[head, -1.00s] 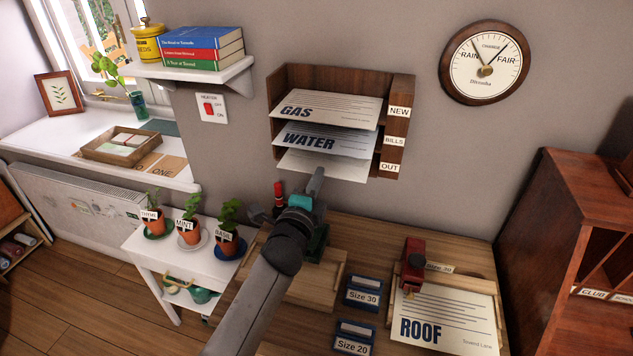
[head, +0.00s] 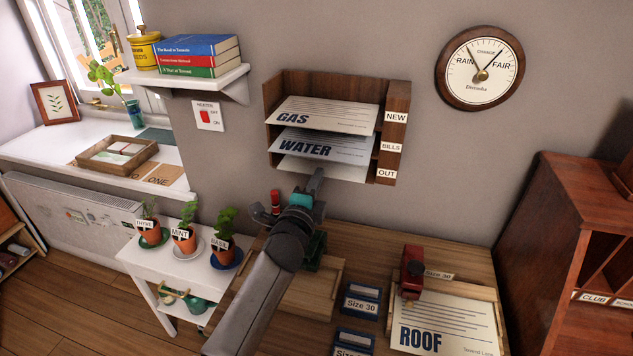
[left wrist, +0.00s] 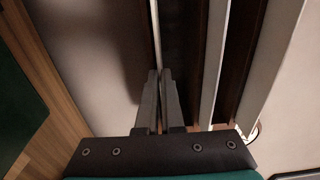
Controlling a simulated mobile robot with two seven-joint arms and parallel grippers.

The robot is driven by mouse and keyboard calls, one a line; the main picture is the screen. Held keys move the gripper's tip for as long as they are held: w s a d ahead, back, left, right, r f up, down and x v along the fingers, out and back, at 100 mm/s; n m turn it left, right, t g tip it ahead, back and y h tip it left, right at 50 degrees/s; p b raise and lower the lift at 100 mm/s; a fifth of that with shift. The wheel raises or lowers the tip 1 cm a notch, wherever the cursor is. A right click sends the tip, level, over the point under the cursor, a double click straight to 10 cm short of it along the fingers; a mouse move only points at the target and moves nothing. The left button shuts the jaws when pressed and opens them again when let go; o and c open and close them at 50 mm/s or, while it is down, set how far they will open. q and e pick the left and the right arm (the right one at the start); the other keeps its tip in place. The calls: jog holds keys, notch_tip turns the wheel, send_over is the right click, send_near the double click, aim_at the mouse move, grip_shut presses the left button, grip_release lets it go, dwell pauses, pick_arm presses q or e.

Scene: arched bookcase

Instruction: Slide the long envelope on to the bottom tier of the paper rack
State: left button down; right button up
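The wooden paper rack (head: 398,104) hangs on the wall with tiers labelled NEW, BILLS and OUT. A long pale envelope (head: 345,172) lies at the bottom OUT tier, its front edge sticking out. My left gripper (head: 317,178) is at that front edge. In the left wrist view my fingers (left wrist: 160,76) are nearly together, with the envelope's thin edge (left wrist: 156,35) between their tips. How far back the envelope reaches is hidden. The GAS envelope (head: 340,122) is in the top tier and the WATER envelope (head: 345,152) in the middle one. My right gripper is out of view.
Below the rack is a wooden desk (head: 455,260) with a ROOF envelope (head: 450,325), a red stamp (head: 411,272) and blue Size boxes (head: 362,300). Potted herbs (head: 184,240) stand on a white stand at left. A wooden bookcase (head: 560,200) stands at right.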

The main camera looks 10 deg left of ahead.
pick_arm(q)
jog(key=c, duration=1)
grip_release()
jog(key=shift+s+a+p, duration=0.15)
jog(key=shift+s+p, duration=0.4)
jog(key=shift+s, duration=3.25)
jog(key=shift+s+a+p, duration=0.1)
jog(key=shift+s+p, duration=0.4)
jog(key=shift+s, duration=3.3)
